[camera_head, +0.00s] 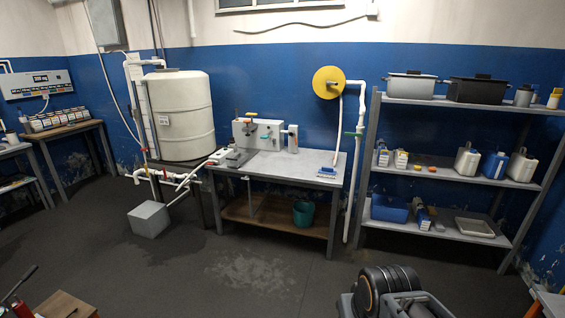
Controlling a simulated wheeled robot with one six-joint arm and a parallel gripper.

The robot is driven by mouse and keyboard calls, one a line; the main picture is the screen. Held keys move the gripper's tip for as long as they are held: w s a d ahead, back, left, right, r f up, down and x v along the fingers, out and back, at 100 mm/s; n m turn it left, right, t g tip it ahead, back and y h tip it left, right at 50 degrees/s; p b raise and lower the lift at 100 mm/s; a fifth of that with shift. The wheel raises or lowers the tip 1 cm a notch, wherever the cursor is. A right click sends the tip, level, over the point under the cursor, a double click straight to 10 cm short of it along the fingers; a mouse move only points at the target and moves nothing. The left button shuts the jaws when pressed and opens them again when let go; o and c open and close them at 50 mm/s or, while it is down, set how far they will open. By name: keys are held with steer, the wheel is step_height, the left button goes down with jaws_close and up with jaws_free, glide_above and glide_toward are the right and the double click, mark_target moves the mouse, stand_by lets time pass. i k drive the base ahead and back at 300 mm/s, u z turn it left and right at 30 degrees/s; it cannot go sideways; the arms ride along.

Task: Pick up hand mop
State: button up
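I cannot clearly make out a hand mop. A small flat blue-and-white item (328,171) lies at the right end of the grey workbench top (290,165); it is too small to tell what it is. A longer blue and grey item (422,215) on the lowest board of the grey shelf rack (448,182) is also unclear. My gripper's fingers do not show. A dark ribbed cylinder with a grey frame stands at the bottom edge, right of the middle; I cannot tell whether it is part of me.
A big white tank (181,115) stands left of the bench, with pipes and a grey box (149,219) by it. A teal bucket (303,213) sits on the bench's lower board. Side tables line the left. The middle floor (230,265) is clear, with a damp patch.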

mark_target(327, 171)
steer(key=u, duration=0.1)
steer(key=i, duration=3.9)
